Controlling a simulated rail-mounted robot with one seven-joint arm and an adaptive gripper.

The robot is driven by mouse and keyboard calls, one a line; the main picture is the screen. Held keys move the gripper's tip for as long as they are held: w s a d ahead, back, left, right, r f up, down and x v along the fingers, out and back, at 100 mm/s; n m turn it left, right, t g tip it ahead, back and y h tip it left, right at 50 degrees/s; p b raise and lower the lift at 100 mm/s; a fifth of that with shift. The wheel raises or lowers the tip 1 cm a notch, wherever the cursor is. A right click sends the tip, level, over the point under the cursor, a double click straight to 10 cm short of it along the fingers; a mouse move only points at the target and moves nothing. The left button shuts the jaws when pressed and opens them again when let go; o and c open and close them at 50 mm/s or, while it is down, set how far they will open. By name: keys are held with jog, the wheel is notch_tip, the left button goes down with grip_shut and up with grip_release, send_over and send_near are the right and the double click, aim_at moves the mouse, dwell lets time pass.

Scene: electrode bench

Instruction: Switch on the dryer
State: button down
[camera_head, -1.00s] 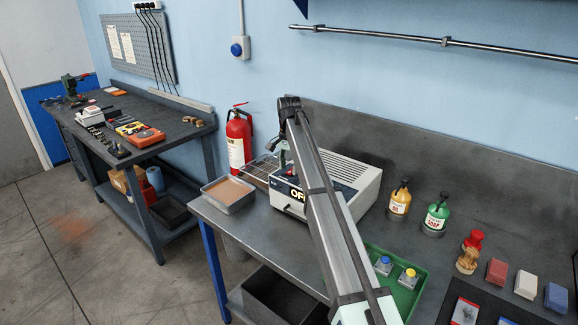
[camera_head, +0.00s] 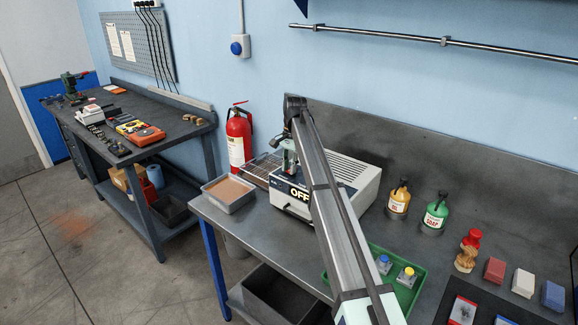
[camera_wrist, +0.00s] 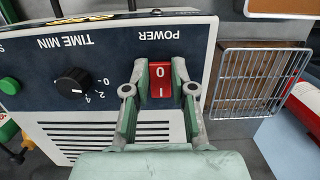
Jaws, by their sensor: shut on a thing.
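The dryer (camera_head: 365,196) is a white box with a vented top on the bench, partly hidden behind my arm. Its front display (camera_head: 299,194) reads OFF in the head view. In the wrist view its dark panel (camera_wrist: 60,45) appears upside down, with the words POWER and TIME MIN. The red power switch (camera_wrist: 161,84), marked 0 and I, sits under the POWER label. My gripper (camera_wrist: 160,74) has one finger on each side of the switch and is shut on it. In the head view my gripper (camera_head: 288,166) is at the dryer's left front.
A black timer knob (camera_wrist: 73,81) and a green button (camera_wrist: 9,85) lie beside the switch. A wire rack (camera_wrist: 258,82) and a shallow tray (camera_head: 229,204) are close by.

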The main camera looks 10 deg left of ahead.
jog(key=shift+w+d+r+g+y+p, duration=0.15)
jog(key=shift+w+g+y+p, duration=0.2)
jog(key=shift+g, duration=0.25)
jog(key=shift+s, duration=0.2)
jog(key=c, duration=1)
grip_release()
jog(key=shift+o, duration=0.2)
jog(key=shift+v, duration=3.65)
jog(key=shift+w+d, duration=0.1)
jog(key=shift+w, duration=0.05)
